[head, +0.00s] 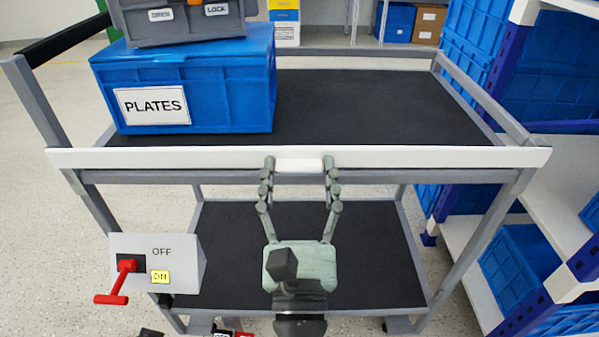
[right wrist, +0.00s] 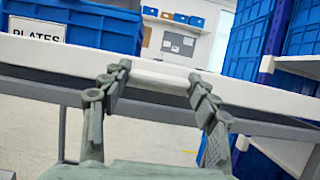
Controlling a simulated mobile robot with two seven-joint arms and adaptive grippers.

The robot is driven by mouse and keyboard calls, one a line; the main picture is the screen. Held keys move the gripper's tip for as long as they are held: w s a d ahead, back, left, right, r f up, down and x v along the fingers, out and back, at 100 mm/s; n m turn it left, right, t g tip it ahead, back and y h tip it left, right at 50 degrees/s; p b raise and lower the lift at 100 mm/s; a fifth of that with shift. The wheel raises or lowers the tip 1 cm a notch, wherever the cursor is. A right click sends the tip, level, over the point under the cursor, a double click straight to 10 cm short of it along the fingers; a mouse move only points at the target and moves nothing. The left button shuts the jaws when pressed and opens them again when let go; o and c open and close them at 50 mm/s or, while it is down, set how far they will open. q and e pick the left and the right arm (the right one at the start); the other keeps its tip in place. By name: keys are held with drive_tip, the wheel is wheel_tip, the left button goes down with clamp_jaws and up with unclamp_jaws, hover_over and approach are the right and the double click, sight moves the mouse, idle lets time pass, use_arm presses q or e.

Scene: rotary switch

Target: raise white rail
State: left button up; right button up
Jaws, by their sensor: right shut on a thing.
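The white rail (head: 420,157) runs level along the front top edge of the grey cart, just above its grey front bar. It also shows in the right wrist view (right wrist: 265,96). A short white grip piece (head: 299,165) is at the middle of the rail. My right gripper (head: 300,164) is shut on this piece, with one finger at each end of it. In the right wrist view, the fingertips (right wrist: 159,72) sit against the rail on both sides of the middle. My left gripper is not in view.
A blue PLATES box (head: 230,95) stands on the cart's black top shelf (head: 390,110), with a grey case (head: 185,30) on it. A switch box (head: 185,270) with a red handle (head: 118,285) is at lower left. Blue crates (head: 520,265) on shelving stand close at right.

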drive_tip(key=o, duration=1.4)
drive_tip(key=shift+r, duration=0.45)
drive_tip(key=o, duration=0.3)
drive_tip(key=shift+f, duration=0.15)
drive_tip(key=shift+f, duration=0.1)
drive_tip(key=shift+s+f, duration=0.15)
drive_tip(key=shift+s, duration=0.1)
drive_tip(key=v, duration=0.7)
drive_tip(key=shift+w, duration=0.1)
